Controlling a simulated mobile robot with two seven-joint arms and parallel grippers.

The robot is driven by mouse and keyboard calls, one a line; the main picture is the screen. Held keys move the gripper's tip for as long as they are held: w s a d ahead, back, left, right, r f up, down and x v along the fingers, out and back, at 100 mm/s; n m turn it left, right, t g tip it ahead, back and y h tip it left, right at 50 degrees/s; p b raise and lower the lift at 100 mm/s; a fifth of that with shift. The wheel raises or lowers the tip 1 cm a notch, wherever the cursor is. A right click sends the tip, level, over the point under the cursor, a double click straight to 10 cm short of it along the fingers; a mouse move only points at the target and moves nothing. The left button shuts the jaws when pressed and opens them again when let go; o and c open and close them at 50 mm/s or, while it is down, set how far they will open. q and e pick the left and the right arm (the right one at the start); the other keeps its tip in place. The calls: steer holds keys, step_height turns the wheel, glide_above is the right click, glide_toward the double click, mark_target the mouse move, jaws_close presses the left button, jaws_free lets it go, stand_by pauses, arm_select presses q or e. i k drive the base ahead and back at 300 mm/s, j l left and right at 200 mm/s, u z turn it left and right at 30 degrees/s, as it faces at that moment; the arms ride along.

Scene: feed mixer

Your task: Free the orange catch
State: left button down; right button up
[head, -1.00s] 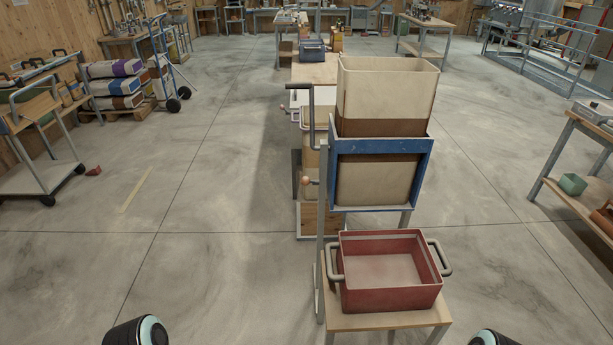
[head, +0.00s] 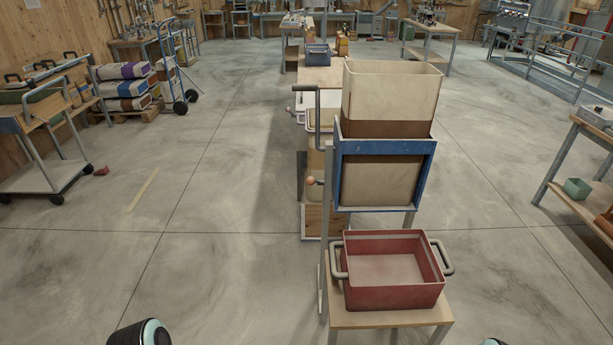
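A small orange knob (head: 311,181), which looks like the orange catch, sticks out at the left side of the feed mixer stand in the head view. The stand has a blue frame (head: 384,146) around a tall cream bin (head: 392,92) with a brown band. A dark crank handle (head: 318,112) rises at its upper left. The catch is too small to tell its exact position. Neither gripper is in view; only dark rounded parts of my own arms show at the bottom edge.
A red two-handled tub (head: 393,294) sits on a low wooden stand (head: 372,320) below the bin. A bench (head: 323,75) stretches behind the mixer. A trolley (head: 40,178) stands at left and a table (head: 575,150) at right.

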mark_target(310, 180)
steer(key=k, duration=0.55)
steer(key=z, duration=2.1)
steer(key=j, duration=1.35)
steer(key=i+j, duration=0.15)
steer(key=j, duration=2.6)
